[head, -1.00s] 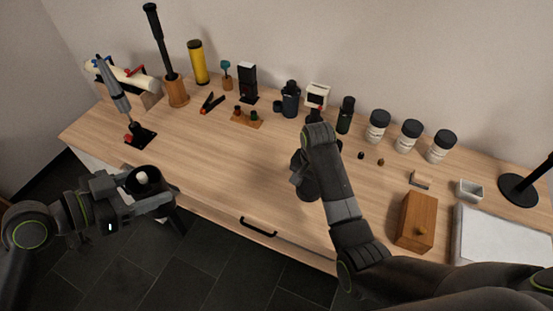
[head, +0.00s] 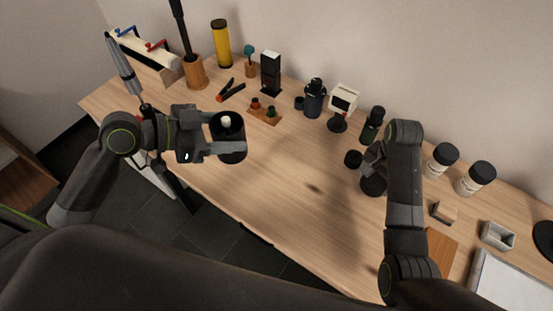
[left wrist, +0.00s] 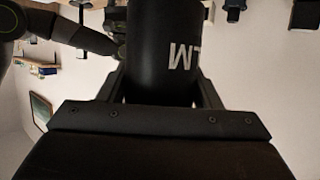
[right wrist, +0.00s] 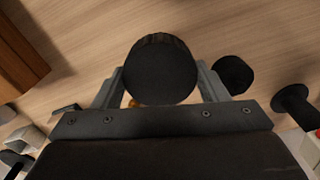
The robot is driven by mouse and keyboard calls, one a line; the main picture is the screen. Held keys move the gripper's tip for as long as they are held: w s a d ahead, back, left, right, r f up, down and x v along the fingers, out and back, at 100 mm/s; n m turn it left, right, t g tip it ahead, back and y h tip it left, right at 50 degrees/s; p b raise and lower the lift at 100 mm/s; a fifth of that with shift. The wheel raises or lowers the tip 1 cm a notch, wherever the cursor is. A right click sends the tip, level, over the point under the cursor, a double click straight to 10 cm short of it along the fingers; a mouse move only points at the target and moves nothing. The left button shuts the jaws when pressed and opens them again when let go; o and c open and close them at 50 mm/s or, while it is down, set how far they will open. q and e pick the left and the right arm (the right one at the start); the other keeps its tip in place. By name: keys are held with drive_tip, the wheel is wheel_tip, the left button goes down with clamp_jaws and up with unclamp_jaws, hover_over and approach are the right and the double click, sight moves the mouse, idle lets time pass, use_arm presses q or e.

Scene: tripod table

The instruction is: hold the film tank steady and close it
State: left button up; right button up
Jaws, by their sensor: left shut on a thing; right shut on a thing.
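The film tank (head: 231,150) is a black cylinder with an open top and a white core inside. My left gripper (head: 228,142) is shut on its side and holds it upright above the table's left part. White lettering shows on the tank in the left wrist view (left wrist: 165,55). My right gripper (head: 373,173) is shut on a round black lid (head: 374,186), whose disc face and ridged rim show in the right wrist view (right wrist: 160,72). Tank and lid are well apart. The lid's underside is hidden.
A small black round piece (head: 353,159) stands just left of the held lid. The table's middle is clear.

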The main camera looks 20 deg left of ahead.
use_arm(q)
drive_tip(key=shift+w+d, duration=0.1)
drive_tip(key=shift+w, duration=0.3)
use_arm(e)
drive_tip(key=shift+w+f, duration=0.1)
drive_tip(key=shift+w, duration=0.3)
use_arm(q)
drive_tip(key=shift+s+r, duration=0.1)
drive_tip(key=shift+s, duration=0.2)
use_arm(e)
drive_tip(key=shift+s+r, duration=0.2)
drive_tip(key=shift+s, duration=0.05)
drive_tip(key=shift+w+r, duration=0.1)
drive_tip(key=shift+r+p, duration=0.2)
drive_tip(key=shift+p, duration=0.2)
use_arm(q)
drive_tip(key=w+d+f+n+t+y, duration=0.1)
drive_tip(key=w+d+f+n+t, duration=0.1)
drive_tip(key=w+f, duration=0.3)
drive_tip(key=w+d+f+n+t+y, duration=0.1)
drive_tip(key=w+d+f+n+y, duration=0.1)
drive_tip(key=w+f, duration=0.4)
drive_tip(key=shift+d+f+t+y, duration=0.3)
drive_tip(key=shift+f+t, duration=0.1)
drive_tip(key=shift+f, duration=0.5)
use_arm(e)
drive_tip(key=shift+r, duration=0.1)
use_arm(q)
wheel_tip(320, 180, down, 6)
drive_tip(key=shift+r, duration=0.1)
